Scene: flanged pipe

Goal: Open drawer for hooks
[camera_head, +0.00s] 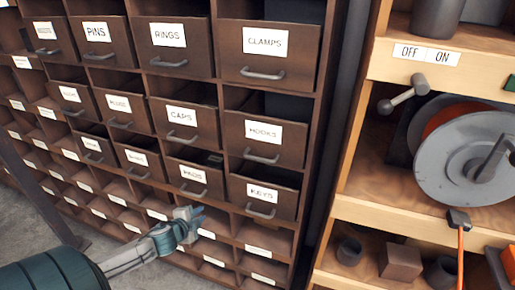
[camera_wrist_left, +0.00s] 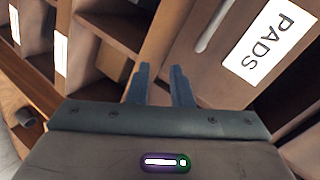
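The drawer labelled HOOKS (camera_head: 290,151) is in the right column of the brown cabinet, below CLAMPS and above KEYS. Its white label sits over a grey bar handle (camera_head: 261,157). It looks level with the neighbouring drawer fronts. My left gripper (camera_head: 190,222) is lower and to the left of it, below the PADS drawer, apart from the HOOKS handle. In the left wrist view its two fingers (camera_wrist_left: 160,85) are apart with nothing between them, and the PADS label (camera_wrist_left: 268,47) is at upper right. My right gripper is not in view.
The CLAMPS drawer (camera_head: 305,55) is above and the KEYS drawer (camera_head: 286,207) below, each with a bar handle. Open cubbyholes fill the cabinet's lower part. A wooden shelf unit (camera_head: 390,215) with a grey reel (camera_head: 440,165) stands at the right.

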